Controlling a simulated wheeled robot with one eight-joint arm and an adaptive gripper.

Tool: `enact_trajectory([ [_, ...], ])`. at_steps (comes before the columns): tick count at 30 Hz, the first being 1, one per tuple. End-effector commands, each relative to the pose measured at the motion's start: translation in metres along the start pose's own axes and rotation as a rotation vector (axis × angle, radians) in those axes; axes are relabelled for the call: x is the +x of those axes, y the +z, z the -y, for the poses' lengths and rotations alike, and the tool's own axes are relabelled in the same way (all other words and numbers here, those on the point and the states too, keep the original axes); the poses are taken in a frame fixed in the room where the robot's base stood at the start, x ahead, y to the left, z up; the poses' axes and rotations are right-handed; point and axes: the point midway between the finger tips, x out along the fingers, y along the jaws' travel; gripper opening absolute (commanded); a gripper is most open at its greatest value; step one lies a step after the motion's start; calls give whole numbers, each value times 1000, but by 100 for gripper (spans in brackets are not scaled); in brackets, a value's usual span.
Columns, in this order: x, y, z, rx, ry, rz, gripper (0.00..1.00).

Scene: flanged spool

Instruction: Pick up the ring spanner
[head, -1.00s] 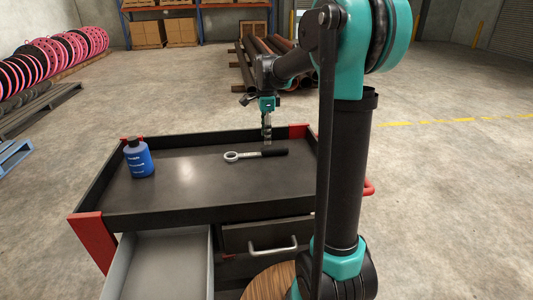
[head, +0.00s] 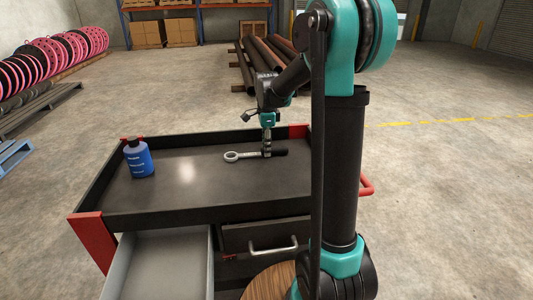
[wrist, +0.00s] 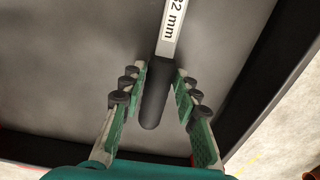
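The ring spanner (head: 243,156) lies flat on the dark top tray of the cart, with its silver ring end to the left and its black handle to the right. In the wrist view its shank (wrist: 172,32) carries a "32 mm" label, and its black handle (wrist: 155,95) runs down between my fingers. My gripper (head: 267,152) is low over the spanner near the handle. In the wrist view my gripper (wrist: 160,82) is open, with one finger on each side of the handle and gaps on both sides.
A blue bottle (head: 138,158) stands at the left of the cart tray (head: 190,200). The tray has raised walls with red corners. A drawer (head: 160,268) is open at the front left. The tray between bottle and spanner is clear.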

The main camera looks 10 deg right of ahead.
Motion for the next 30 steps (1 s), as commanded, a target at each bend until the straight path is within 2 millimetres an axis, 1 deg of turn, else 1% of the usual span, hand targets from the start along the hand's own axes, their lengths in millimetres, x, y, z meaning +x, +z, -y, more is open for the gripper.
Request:
enact_trajectory([
  [1, 0, 0, 0, 0, 0, 0, 21],
  [6, 0, 0, 0, 0, 0, 0, 0],
  [18, -1, 0, 0, 0, 0, 0, 0],
  [22, -4, 0, 0, 0, 0, 0, 0],
  [26, -15, 0, 0, 0, 0, 0, 0],
  [29, -30, 0, 0, 0, 0, 0, 0],
  [30, -38, 0, 0, 0, 0, 0, 0],
])
